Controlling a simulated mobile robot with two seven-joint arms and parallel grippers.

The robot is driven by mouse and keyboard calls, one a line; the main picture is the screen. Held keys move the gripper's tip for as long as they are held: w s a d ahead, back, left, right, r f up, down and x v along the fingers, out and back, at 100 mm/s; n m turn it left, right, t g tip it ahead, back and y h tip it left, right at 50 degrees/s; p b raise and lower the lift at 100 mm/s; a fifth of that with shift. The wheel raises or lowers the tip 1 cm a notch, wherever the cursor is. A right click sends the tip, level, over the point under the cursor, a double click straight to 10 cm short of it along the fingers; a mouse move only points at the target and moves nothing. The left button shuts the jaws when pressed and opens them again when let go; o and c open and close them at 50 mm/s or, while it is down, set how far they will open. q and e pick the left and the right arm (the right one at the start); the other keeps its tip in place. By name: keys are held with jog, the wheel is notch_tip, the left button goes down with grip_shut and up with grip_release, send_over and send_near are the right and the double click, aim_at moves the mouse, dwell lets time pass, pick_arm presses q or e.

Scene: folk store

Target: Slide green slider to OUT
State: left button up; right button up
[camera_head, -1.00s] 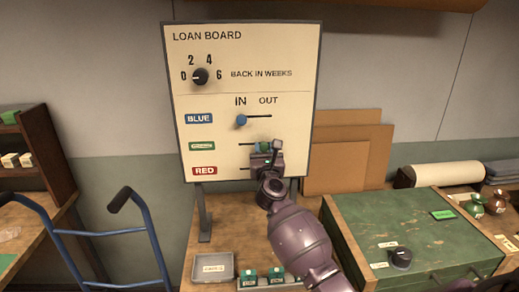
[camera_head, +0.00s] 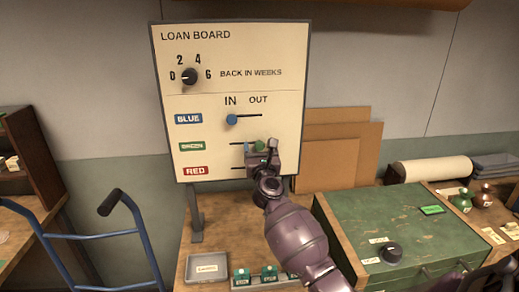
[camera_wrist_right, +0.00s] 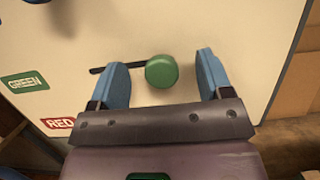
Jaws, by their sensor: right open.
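The loan board (camera_head: 215,100) stands upright at the back of the bench. The round green slider (camera_wrist_right: 161,71) is at the right end of its dark slot (camera_wrist_right: 100,70), which runs out to its left. In the head view the green slider (camera_head: 260,146) is below the OUT label (camera_head: 258,99). My right gripper (camera_wrist_right: 162,77) is open, with one blue finger on each side of the green slider and gaps between. In the head view my right gripper (camera_head: 261,148) is close against the board. It hides the red row's slider. My left gripper is not in view.
The blue slider (camera_head: 231,120) is at the IN end of its row. A black dial (camera_head: 189,76) is above. A grey tray (camera_head: 208,268) and several green blocks (camera_head: 269,271) lie below. A green cabinet (camera_head: 365,215) stands right, a blue-framed cart (camera_head: 130,215) left.

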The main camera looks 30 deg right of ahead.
jog(key=v, duration=0.9)
dwell(0.8)
jog(key=shift+f, duration=0.1)
dwell(0.4)
